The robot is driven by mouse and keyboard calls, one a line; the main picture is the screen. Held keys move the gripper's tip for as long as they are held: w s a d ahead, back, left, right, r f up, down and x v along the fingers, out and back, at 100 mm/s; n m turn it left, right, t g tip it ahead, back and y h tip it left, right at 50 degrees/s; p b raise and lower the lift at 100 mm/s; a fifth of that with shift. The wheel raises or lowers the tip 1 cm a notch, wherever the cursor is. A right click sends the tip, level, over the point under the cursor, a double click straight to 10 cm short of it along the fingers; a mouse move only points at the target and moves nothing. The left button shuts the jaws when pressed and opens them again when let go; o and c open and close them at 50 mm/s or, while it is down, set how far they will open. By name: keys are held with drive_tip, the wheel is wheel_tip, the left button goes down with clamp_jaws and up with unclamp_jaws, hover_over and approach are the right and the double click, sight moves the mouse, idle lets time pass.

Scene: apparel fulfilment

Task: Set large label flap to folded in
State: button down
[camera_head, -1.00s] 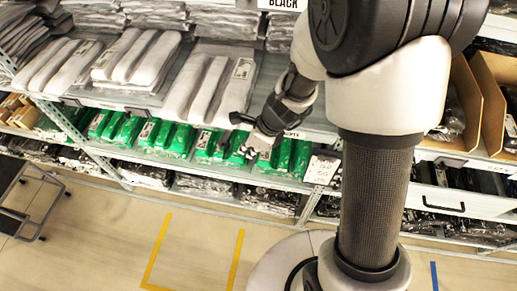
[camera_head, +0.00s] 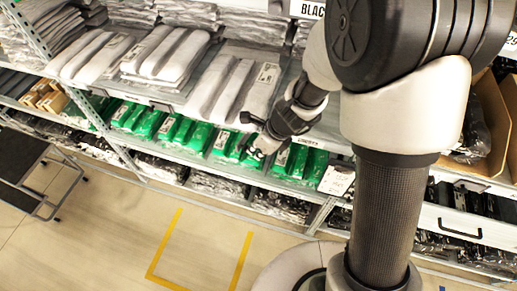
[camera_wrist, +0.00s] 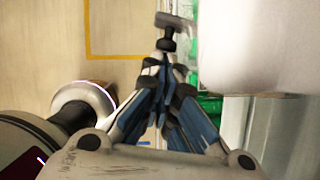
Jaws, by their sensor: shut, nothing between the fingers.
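A dark tab (camera_head: 250,117) sticks out from the front edge of the upper shelf, just above my gripper (camera_head: 256,152). It looks like a label flap, but I cannot read which size it marks. My gripper is shut and empty in front of the shelf edge, over the green packs. In the wrist view my gripper's fingertips (camera_wrist: 166,62) are together. A dark T-shaped piece (camera_wrist: 176,22) lies just beyond them and seems to be this tab. I cannot tell whether the fingers touch it.
Grey folded garments (camera_head: 232,90) fill the upper shelf, with green packs (camera_head: 170,130) below. Another dark tab (camera_head: 162,106) sits further left. A white label card (camera_head: 337,181) hangs at the right. A dark cart (camera_head: 25,170) stands left. The floor with yellow lines (camera_head: 205,250) is clear.

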sight(239, 149)
drive_tip(key=shift+a+m, duration=0.3)
drive_tip(key=a+m+h, duration=0.1)
drive_tip(key=m, duration=0.1)
drive_tip(key=a+m+t+p, duration=0.1)
drive_tip(key=a+m, duration=0.1)
drive_tip(key=a+m+t+h, duration=0.1)
drive_tip(key=m, duration=0.2)
drive_tip(key=shift+w+a+h, duration=0.25)
drive_tip(key=shift+a+h, duration=0.05)
drive_tip(key=shift+a, duration=0.05)
drive_tip(key=shift+w+a+m+h+p, duration=0.45)
drive_tip(key=shift+w+a+m+p, duration=0.4)
drive_tip(key=shift+m+p, duration=0.4)
drive_tip(key=shift+w+a+m+h+p, duration=0.45)
drive_tip(key=shift+w+a+m+p, duration=0.2)
drive_tip(key=shift+a+m+p, duration=0.45)
drive_tip(key=shift+d, duration=0.1)
drive_tip(key=shift+d, duration=0.15)
